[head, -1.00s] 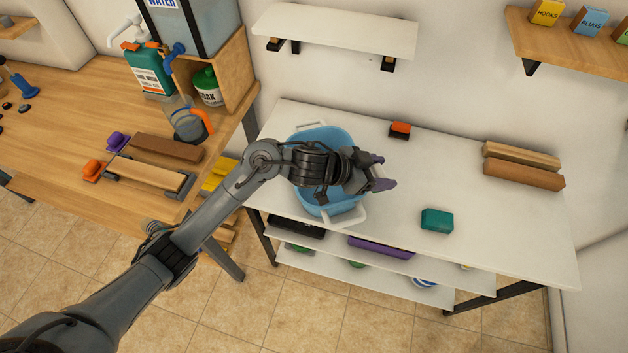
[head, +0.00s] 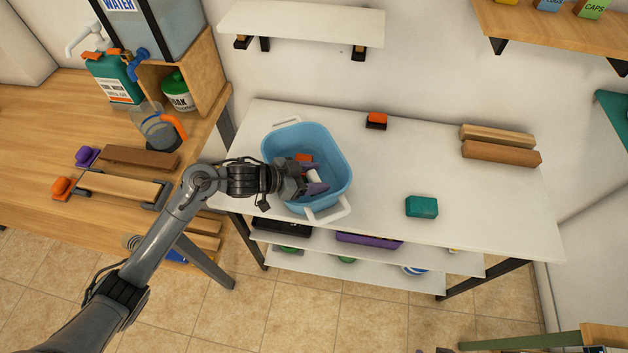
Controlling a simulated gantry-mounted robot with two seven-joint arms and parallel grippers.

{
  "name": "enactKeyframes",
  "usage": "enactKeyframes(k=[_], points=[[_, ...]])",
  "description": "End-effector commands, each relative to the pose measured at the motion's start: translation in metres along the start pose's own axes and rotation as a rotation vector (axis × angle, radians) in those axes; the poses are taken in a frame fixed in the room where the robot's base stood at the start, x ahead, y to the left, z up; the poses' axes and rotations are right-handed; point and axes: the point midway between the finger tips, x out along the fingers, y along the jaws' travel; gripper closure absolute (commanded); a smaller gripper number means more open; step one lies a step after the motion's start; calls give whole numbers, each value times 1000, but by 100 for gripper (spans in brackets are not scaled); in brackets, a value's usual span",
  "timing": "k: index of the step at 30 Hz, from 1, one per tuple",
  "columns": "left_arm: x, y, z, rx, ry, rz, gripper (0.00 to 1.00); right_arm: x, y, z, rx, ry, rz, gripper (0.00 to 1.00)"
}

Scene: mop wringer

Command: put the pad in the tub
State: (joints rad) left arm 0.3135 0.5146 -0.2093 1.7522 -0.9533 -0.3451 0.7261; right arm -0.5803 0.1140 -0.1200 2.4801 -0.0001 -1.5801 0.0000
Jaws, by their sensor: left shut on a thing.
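The blue tub (head: 343,160) with white handles stands at the left of the white table. My left gripper (head: 313,178) reaches over its left rim, with its purple fingertips inside the tub's outline. It is shut on a small pale thing (head: 313,176), which looks like the pad and is mostly hidden by the fingers. I cannot tell whether it touches the tub floor. A small orange thing (head: 303,158) shows in the tub beside the fingers. My right gripper cannot be made out.
A teal block (head: 422,207) lies right of the tub on the white table (head: 470,215). An orange-and-black block (head: 376,121) is behind, and two long brown blocks (head: 500,153) lie at the back right. A wooden bench (head: 50,140) with a jug (head: 157,128) stands left.

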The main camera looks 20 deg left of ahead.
Motion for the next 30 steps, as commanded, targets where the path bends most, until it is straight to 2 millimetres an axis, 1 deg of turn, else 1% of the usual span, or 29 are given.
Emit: enactKeyframes(k=[1,3,14,29,30], points=[[4,1,8,-2,-1,1,71,3,0,1,0,0,0,66],[7,0,14,-2,-1,1,71,4,0,1,0,0,0,66],[8,0,16,1,0,0,71,4,1,1,-6,-1,4,66],[15,1,30,-1,-9,1,71,5,2,2,-9,-1,7,66],[15,1,31,-1,-10,2,35,5,2,2,-9,-1,6,66]])
